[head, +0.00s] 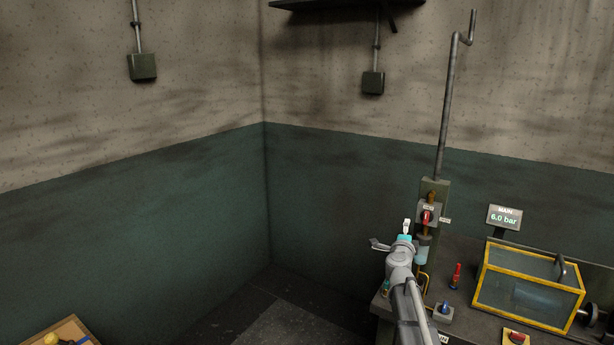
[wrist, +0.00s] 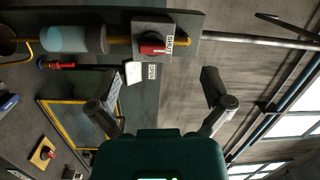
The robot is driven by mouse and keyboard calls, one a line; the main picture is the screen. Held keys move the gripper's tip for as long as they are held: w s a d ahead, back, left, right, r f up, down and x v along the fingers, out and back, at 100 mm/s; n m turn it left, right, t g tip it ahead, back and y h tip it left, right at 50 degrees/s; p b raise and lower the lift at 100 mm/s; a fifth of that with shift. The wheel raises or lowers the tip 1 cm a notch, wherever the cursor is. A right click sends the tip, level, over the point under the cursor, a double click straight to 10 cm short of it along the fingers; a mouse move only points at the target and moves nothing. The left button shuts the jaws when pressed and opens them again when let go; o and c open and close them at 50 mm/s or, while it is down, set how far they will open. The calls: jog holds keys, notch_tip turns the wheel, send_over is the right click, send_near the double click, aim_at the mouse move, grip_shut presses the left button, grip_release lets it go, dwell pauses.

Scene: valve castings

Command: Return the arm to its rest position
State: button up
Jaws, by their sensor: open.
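My gripper (head: 392,236) is at the end of my raised arm, in front of the valve post at the right of the head view. In the wrist view my gripper (wrist: 160,86) has its two fingers spread wide, with nothing between them. A red valve handle (head: 427,217) sits on a grey plate on the post. In the wrist view the red handle (wrist: 152,49) lies beyond the fingers, apart from them, next to a label reading SHUT. My arm hides part of the bench and the lower post.
A bench (head: 465,252) carries a yellow-framed clear box (head: 528,287), a red-and-blue piece (head: 456,275) and a display (head: 504,217) reading MAIN 6.0 bar. A tall pipe (head: 447,110) rises from the post. The floor (head: 285,318) left of the bench is clear. A wooden tray (head: 68,329) is at lower left.

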jog(key=s+a+f+n+g+y, duration=0.2)
jog(key=s+a+f+n+y, duration=0.3)
jog(key=a+n, duration=0.4)
jog(key=s+a+f+n+g+y, duration=0.35)
jog(key=a+n+y, duration=0.4)
jog(key=a, duration=0.25)
jog(key=s+f+n+g+h, duration=0.1)
jog(key=s+f+g, duration=0.2)
jog(key=s, duration=0.5)
jog(key=s+d+f+n+g+h, duration=0.1)
jog(key=s+f+n+g+h, duration=0.1)
jog(key=s+f+g, duration=0.2)
jog(key=s+d+f+n+g+h, duration=0.1)
jog(key=s+f+n+g, duration=0.1)
jog(key=s, duration=0.9)
jog(key=shift+s+f+g+h, duration=0.35)
jog(key=shift+f+g, duration=0.5)
jog(key=shift+g, duration=0.2)
